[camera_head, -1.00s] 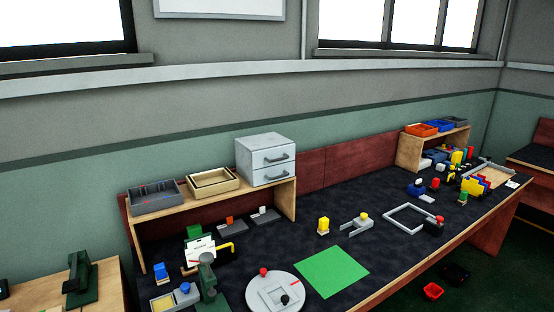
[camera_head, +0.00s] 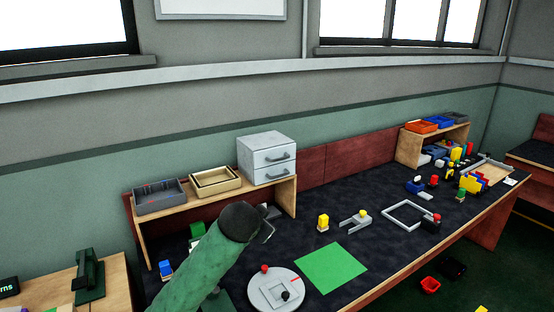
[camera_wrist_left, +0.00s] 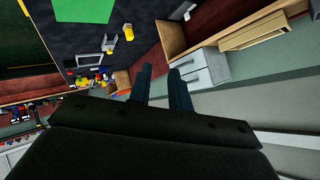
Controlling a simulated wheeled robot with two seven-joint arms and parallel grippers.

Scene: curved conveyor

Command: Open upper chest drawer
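A light grey chest (camera_head: 262,142) with two drawers stands on the right end of the wooden shelf. Its upper drawer (camera_head: 263,158) and lower drawer (camera_head: 263,175) look shut, each with a dark handle. My left gripper (camera_head: 268,228) is in front of and below the chest, partly hidden behind my green arm. In the left wrist view my left gripper (camera_wrist_left: 160,80) has its two dark fingers apart with nothing between them. The chest (camera_wrist_left: 215,68) shows just beyond the right finger, apart from it as far as I can tell. My right gripper is not in view.
A beige tray (camera_head: 216,192) and a grey bin (camera_head: 160,207) share the shelf (camera_head: 290,195) left of the chest. A round white plate (camera_head: 262,299), a green mat (camera_head: 325,287) and small parts lie on the dark table below.

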